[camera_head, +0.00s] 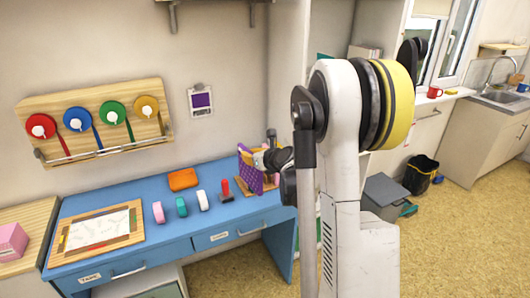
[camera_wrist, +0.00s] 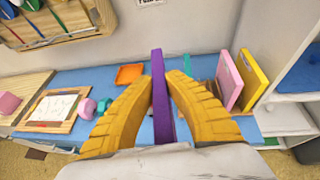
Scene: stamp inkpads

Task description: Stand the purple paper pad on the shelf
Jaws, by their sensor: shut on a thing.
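The purple paper pad (camera_wrist: 160,100) is upright and edge-on between the yellow fingers of my gripper (camera_wrist: 161,78) in the wrist view. The fingers are shut on it. A pink pad (camera_wrist: 228,82) and a yellow pad (camera_wrist: 252,76) stand upright to the right of the held pad in the wrist view. A wooden piece (camera_head: 270,184) shows behind the held pad; my arm partly hides that area.
The blue desk (camera_head: 150,189) bears an orange tray (camera_head: 183,179), a red stamp (camera_head: 226,190), several small coloured pieces and a wooden-framed board (camera_head: 97,231). A tape rack (camera_head: 97,120) hangs on the wall. A white cabinet (camera_wrist: 296,98) borders the desk on the right.

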